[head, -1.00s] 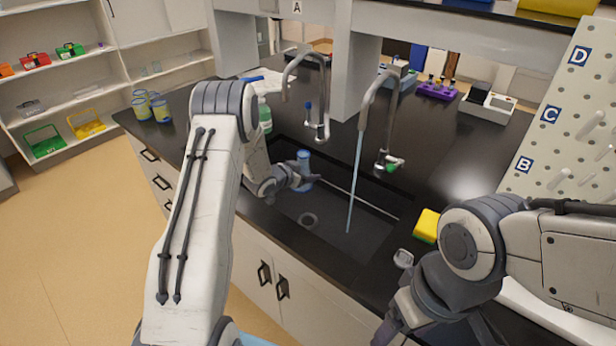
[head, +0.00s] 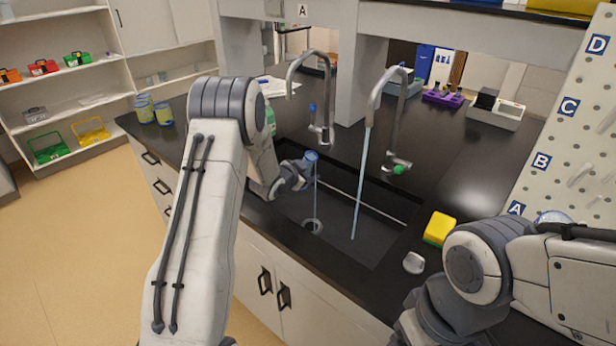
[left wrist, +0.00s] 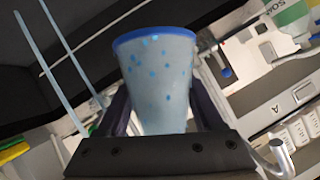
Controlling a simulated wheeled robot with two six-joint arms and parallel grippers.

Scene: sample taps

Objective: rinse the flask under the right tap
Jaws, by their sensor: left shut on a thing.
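The flask (head: 311,156), a pale vessel with a blue rim, is held in my left gripper (head: 300,174) over the dark sink (head: 335,243). In the left wrist view the flask (left wrist: 160,85) is translucent with blue specks, between the shut fingers. In the head view it looks tilted, and a thin stream (head: 316,192) runs down from it towards the drain (head: 312,226). The right tap (head: 396,115), with a green knob, runs a stream (head: 361,190) to the right of the flask, apart from it. My right gripper is out of view.
The left tap (head: 328,90), with a blue handle, stands behind the flask; no water shows from its spout. A yellow sponge (head: 439,228) and a small clear object (head: 413,263) lie on the counter right of the sink. A green bottle (head: 269,118) stands behind my left arm.

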